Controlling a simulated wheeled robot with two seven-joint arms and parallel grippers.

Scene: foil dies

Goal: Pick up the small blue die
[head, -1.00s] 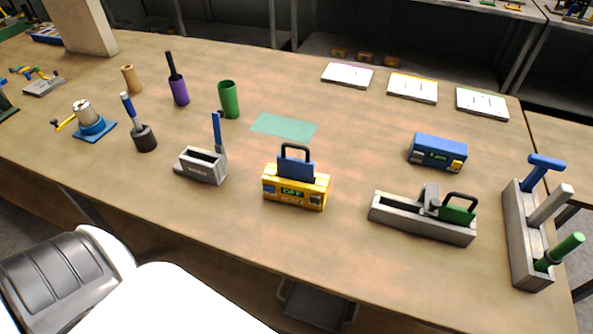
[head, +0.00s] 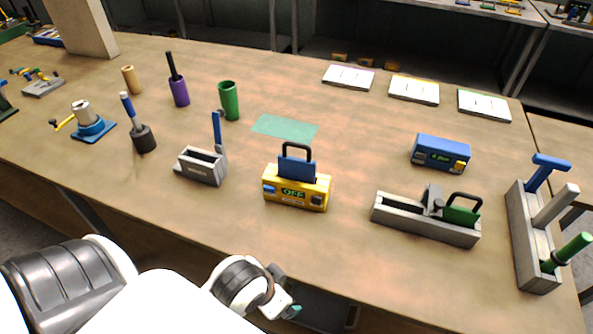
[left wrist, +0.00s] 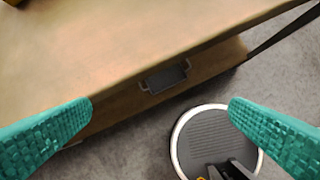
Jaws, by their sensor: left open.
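Several blue-handled or blue pieces are on the bench, and I cannot tell from size alone which is the small blue die. A blue block with a black loop handle (head: 296,167) sits upright in the yellow heater (head: 297,193), which reads OFF. A blue upright handle (head: 217,128) stands at the small grey holder (head: 203,166). A blue T-handle (head: 550,164) stands in the long grey rack at the right. My left gripper (head: 288,300) is low, in front of the bench edge. Its teal fingers (left wrist: 160,108) are open and empty in the left wrist view. My right gripper is out of view.
A grey trough (head: 425,219) with a green handled block, a blue device (head: 440,153), a green cup (head: 229,100) and a blue-handled brush-like tool (head: 143,138) stand around. A teal mat (head: 285,126) lies flat behind the yellow heater. Bare bench lies in front of the heater.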

